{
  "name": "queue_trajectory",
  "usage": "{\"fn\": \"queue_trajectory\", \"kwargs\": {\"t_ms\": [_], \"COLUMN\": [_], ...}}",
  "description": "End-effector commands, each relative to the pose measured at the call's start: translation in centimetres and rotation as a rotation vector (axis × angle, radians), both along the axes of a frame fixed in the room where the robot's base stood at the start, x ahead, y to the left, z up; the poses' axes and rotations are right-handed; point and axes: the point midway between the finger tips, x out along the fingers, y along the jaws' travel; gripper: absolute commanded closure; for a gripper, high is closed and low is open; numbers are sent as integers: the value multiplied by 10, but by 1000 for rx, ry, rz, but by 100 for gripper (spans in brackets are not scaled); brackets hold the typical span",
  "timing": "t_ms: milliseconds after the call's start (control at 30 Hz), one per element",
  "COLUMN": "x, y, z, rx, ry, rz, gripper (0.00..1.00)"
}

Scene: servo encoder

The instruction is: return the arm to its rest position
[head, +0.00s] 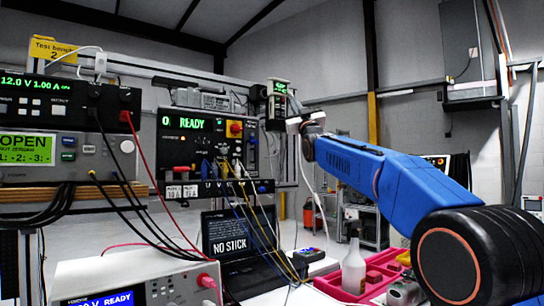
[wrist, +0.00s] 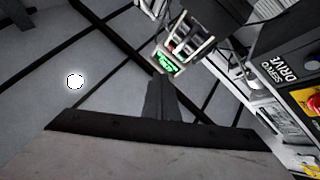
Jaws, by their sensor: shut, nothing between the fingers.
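My blue arm (head: 380,170) reaches from the lower right of the head view up and to the left. My gripper (head: 292,122) is at its far end, small and partly hidden by the wrist, just right of and below a small device with a green display (head: 278,92). In the wrist view my gripper (wrist: 160,82) shows as dark fingers brought together, with nothing between them. The green-display device (wrist: 172,60) appears just beyond the fingertips there; I cannot tell the exact gap.
A servo drive panel reading READY (head: 205,140) stands left of my gripper, with cables hanging below. Stacked instruments (head: 65,130) fill the left. A laptop (head: 235,240), a white bottle (head: 354,262) and a pink tray (head: 380,272) are below the arm. Open air lies above the arm.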

Motion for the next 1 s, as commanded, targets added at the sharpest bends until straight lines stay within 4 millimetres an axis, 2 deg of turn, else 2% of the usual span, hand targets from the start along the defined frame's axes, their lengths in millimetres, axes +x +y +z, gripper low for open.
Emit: {"fn": "queue_trajectory", "kwargs": {"t_ms": [233, 367, 467, 667, 867, 1000], "x": [-4, -15, -29, -69, -126, -175], "y": [-6, -21, -36, -67, -95, -113], "z": [-8, -34, -66, -145, -237, -306], "rx": [-2, -5, -6, -4, 6, 16], "ry": [41, 156, 278, 527, 775, 947], "rz": [-6, -21, -36, -69, -104, -128], "gripper": [100, 100, 100, 100, 100, 100]}}
